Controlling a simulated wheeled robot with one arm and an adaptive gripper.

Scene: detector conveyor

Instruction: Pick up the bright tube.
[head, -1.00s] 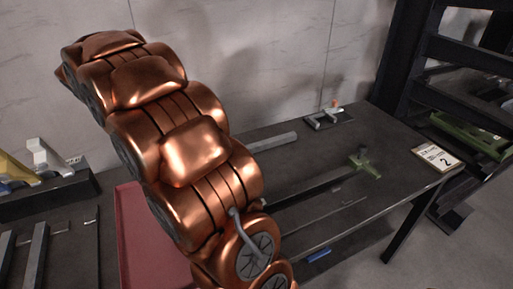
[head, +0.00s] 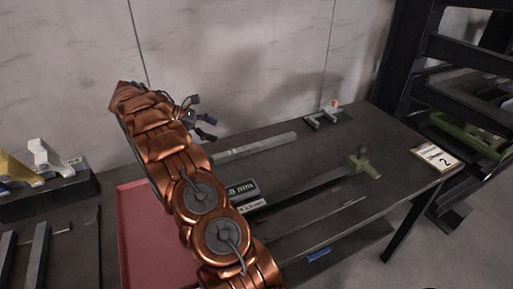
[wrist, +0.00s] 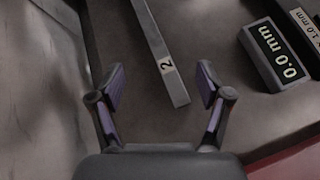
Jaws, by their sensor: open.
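The bright tube (head: 258,147) is a long light-grey bar lying on the dark table. In the wrist view the tube (wrist: 152,45) runs from the top edge down to its near end, which carries a small label reading 2. My gripper (head: 203,120) is over the table by the tube's left end in the head view. In the wrist view my gripper (wrist: 161,86) is open and empty, with the tube's near end showing between its two fingers. The height between fingers and tube is hard to tell.
A block reading 0.0 mm (wrist: 273,55) sits right of the tube in the wrist view.

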